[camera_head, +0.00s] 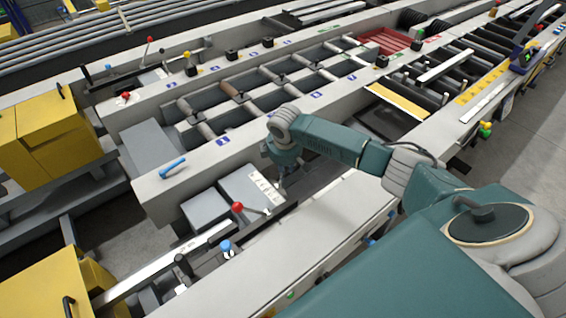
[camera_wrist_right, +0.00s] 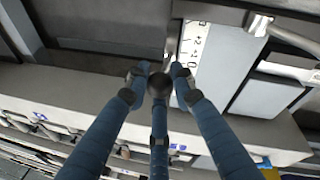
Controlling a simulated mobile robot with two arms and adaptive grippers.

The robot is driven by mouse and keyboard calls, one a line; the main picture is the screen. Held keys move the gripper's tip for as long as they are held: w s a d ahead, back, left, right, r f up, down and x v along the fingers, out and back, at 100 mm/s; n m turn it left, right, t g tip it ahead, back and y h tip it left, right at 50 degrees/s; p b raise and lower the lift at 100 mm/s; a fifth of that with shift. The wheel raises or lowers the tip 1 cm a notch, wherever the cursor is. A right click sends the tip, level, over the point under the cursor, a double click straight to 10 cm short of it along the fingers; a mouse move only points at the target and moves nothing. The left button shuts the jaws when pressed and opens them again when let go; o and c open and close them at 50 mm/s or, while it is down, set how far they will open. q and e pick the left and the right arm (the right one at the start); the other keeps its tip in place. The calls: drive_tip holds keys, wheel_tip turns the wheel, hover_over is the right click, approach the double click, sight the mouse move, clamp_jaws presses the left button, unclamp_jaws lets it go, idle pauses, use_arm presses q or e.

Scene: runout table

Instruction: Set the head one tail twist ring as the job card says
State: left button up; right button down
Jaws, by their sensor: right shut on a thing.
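My right gripper (camera_head: 283,182) reaches down beside a white number scale (camera_head: 263,187) on the near machine bed. In the right wrist view its blue fingers (camera_wrist_right: 160,80) are closed together on a small part beside the scale, which also shows there (camera_wrist_right: 197,42). A slim pale metal piece (camera_wrist_right: 173,42) runs along the scale's left edge. The scale's marks are too small to read surely. My left gripper is not in view. No job card is readable.
A red-ball lever (camera_head: 237,207) and a blue-ball lever (camera_head: 226,246) stand close to the left of my gripper. A blue handle (camera_head: 172,167) sits on the grey beam. Yellow cabinets (camera_head: 50,135) are at left. A red tray (camera_head: 388,42) is at the back.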

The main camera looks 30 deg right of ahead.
drive_tip(key=shift+d+r, duration=0.1)
drive_tip(key=shift+r, duration=0.05)
drive_tip(key=shift+w, duration=0.1)
drive_tip(key=c, duration=1.8)
unclamp_jaws()
drive_tip(key=shift+w, duration=0.15)
drive_tip(key=o, duration=0.3)
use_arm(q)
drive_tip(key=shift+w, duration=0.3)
use_arm(e)
drive_tip(key=v, duration=1.2)
